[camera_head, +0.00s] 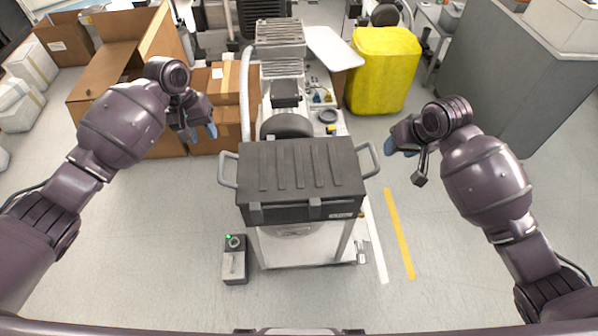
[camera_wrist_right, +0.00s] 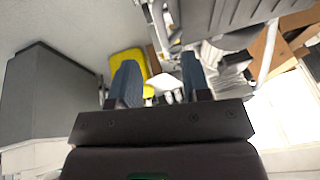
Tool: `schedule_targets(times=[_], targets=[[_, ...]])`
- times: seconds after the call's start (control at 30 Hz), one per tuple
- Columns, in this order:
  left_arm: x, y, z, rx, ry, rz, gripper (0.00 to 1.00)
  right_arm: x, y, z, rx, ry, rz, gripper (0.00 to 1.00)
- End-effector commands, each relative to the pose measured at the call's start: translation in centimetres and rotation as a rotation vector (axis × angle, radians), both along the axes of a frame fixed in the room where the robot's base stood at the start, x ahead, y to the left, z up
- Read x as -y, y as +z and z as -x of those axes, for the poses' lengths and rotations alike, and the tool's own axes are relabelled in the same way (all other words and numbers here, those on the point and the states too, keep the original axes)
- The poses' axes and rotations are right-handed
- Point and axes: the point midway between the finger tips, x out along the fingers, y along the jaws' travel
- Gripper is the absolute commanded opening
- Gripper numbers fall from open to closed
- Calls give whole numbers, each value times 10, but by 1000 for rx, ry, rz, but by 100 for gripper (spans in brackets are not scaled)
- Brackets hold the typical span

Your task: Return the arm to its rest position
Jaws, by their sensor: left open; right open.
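My left gripper (camera_head: 203,129) is in the upper left of the head view, to the left of the black-lidded case and apart from it. It is small here and looks empty. My right gripper (camera_head: 391,147) is to the right of the case, also apart from it. In the right wrist view its two blue fingers (camera_wrist_right: 159,82) stand apart with nothing between them. Both arms are raised and bent, one on each side of the case.
A black case (camera_head: 300,172) with side handles sits on a stand in the middle. Cardboard boxes (camera_head: 105,62) are at left, a yellow bin (camera_head: 383,70) behind, a grey cabinet (camera_head: 505,75) at right. A small box (camera_head: 235,262) with a green light is on the floor.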

Motion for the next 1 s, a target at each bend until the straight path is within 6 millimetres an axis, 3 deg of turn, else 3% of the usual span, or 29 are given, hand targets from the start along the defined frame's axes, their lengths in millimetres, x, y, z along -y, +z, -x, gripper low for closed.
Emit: schedule_targets(times=[0.37, 0.47, 0.57, 0.7, 0.77, 0.87, 1.0], targets=[[0, 0, 0, 2, -10, 0, 42, 0, 0, 0, 2, 6, 2, 43], [3, 1, -8, 58, -43, 19, 42, -2, 3, -7, 49, 30, -3, 43], [7, 6, -28, 201, -89, 24, 42, -4, 12, -21, 164, 58, 1, 43], [22, 40, -65, 522, -187, 14, 42, -10, 40, -48, 406, 105, 22, 43], [30, 50, -74, 654, -226, 11, 42, -12, 48, -53, 503, 120, 32, 43], [39, 54, -74, 850, -279, -2, 42, -13, 50, -51, 641, 135, 51, 43], [43, 47, -54, 1080, -322, -32, 42, -10, 40, -32, 794, 141, 84, 43]])
